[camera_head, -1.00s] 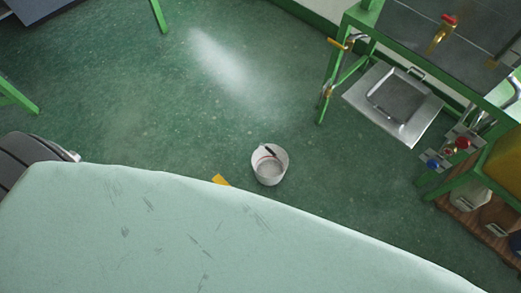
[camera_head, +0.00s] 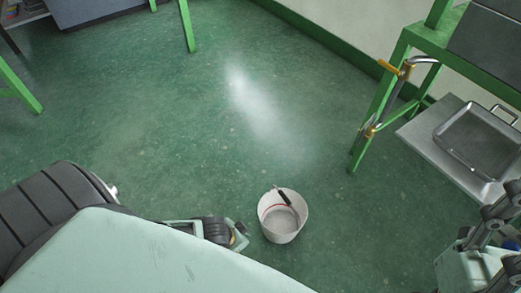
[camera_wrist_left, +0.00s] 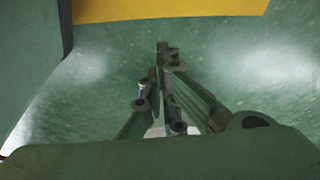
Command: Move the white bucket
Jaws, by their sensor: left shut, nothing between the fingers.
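The white bucket (camera_head: 283,216) stands upright on the green floor, with a dark handle grip and a thin red line showing at its opening. My left gripper (camera_head: 239,235) is just left of the bucket, apart from it in the picture and partly hidden by my pale green body. In the left wrist view, the left gripper's fingers (camera_wrist_left: 163,50) are shut together and empty. A small pale patch shows behind them; I cannot tell what it is. My right gripper is at the right edge of the head view, partly cut off, its fingertips not clear.
A green frame (camera_head: 385,95) stands at the upper right, beside a metal shelf with a grey tray (camera_head: 482,143). Green legs (camera_head: 187,25) stand at the upper left. The floor (camera_head: 150,110) behind and left of the bucket is clear.

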